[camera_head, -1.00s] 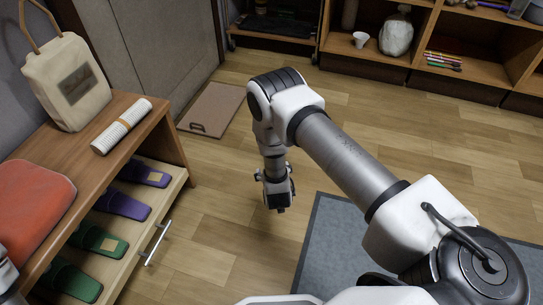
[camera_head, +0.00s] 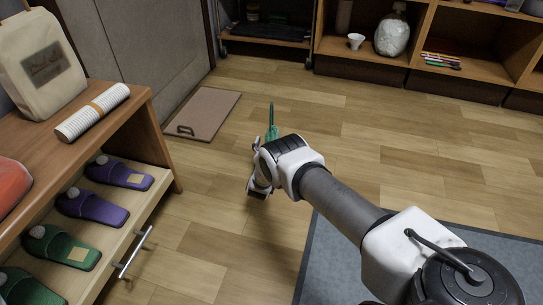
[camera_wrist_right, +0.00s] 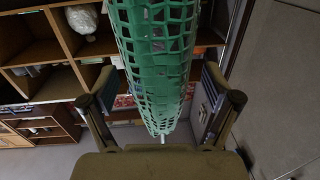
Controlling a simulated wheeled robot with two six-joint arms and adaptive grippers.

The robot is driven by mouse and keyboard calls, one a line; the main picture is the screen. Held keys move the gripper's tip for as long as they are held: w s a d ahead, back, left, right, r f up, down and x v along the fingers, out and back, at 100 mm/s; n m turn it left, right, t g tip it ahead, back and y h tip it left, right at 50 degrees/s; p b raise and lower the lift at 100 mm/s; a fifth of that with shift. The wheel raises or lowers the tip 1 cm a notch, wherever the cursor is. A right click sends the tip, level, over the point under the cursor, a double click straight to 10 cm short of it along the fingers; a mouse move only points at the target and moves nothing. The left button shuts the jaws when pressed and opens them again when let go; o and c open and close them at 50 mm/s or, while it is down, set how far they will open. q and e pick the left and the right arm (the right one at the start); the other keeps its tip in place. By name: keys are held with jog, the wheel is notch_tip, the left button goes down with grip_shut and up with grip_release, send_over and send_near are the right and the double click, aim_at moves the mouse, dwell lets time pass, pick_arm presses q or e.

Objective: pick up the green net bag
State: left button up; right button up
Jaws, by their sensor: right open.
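The green net bag (camera_head: 272,122) shows in the head view as a narrow green shape above the floor, just beyond my right wrist, which hides its lower part. In the right wrist view, the net bag (camera_wrist_right: 158,50) hangs down the middle, a long mesh tube narrowing to a pale tip. My right gripper (camera_head: 258,184) is turned partly away in the head view. In the wrist view, the right gripper (camera_wrist_right: 160,90) is open, with one finger on each side of the bag. I see no clear contact between fingers and bag. My left gripper is out of view.
A wooden bench (camera_head: 128,115) at left holds a cream tote (camera_head: 40,95) and a white roll (camera_head: 93,112). Its slipper drawer (camera_head: 140,206) is pulled out. A brown board (camera_head: 208,112) lies on the floor. Shelves (camera_head: 395,72) stand behind; the floor between is largely clear.

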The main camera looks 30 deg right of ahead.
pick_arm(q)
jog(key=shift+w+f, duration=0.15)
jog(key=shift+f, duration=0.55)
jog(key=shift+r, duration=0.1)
pick_arm(e)
jog(key=shift+w+d, duration=0.4)
jog(key=shift+w, duration=0.15)
jog(key=c, duration=0.9)
jog(key=shift+c, duration=0.3)
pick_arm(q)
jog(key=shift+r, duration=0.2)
pick_arm(e)
jog(key=shift+r, duration=0.15)
